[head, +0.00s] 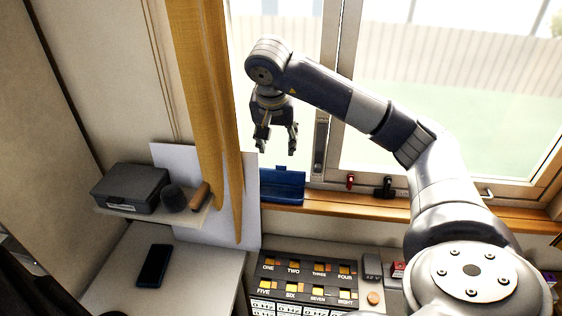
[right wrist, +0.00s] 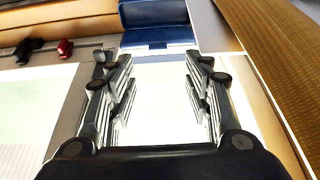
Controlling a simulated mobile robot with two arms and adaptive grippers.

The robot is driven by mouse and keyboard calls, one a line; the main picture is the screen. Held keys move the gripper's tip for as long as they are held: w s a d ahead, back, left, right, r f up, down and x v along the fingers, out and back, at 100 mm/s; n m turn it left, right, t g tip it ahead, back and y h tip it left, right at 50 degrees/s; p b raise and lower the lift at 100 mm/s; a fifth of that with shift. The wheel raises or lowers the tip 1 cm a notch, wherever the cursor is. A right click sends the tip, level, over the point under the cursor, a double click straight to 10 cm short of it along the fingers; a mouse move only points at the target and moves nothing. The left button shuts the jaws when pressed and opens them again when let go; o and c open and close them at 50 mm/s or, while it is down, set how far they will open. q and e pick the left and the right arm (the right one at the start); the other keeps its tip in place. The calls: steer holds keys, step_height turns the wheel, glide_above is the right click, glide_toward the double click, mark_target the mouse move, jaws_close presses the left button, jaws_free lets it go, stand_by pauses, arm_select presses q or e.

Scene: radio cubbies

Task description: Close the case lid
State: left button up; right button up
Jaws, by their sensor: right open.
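A blue case (head: 283,187) sits on the wooden window sill, just right of the yellow curtain. Its back part stands up like a raised lid, but I cannot tell clearly how far it is open. In the right wrist view the blue case (right wrist: 157,36) shows at the top, beyond the fingertips. My right gripper (head: 279,146) is open and empty, above the case and apart from it, in front of the window. Its spread fingers (right wrist: 154,70) also show in the right wrist view. My left gripper is not in view.
A dark grey box (head: 131,187) and a dark cylinder (head: 174,197) stand on a small shelf at left. The yellow curtain (head: 207,110) hangs close left of the case. Red and black items (head: 384,188) lie on the sill. A labelled panel (head: 308,284) is below.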

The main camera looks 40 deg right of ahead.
steer(key=p, duration=0.3)
glide_toward(281, 174)
steer(key=x, duration=0.3)
steer(key=d+x, duration=0.1)
steer(key=x, duration=0.1)
steer(key=shift+w, duration=0.45)
steer(key=shift+c, duration=0.3)
jaws_close()
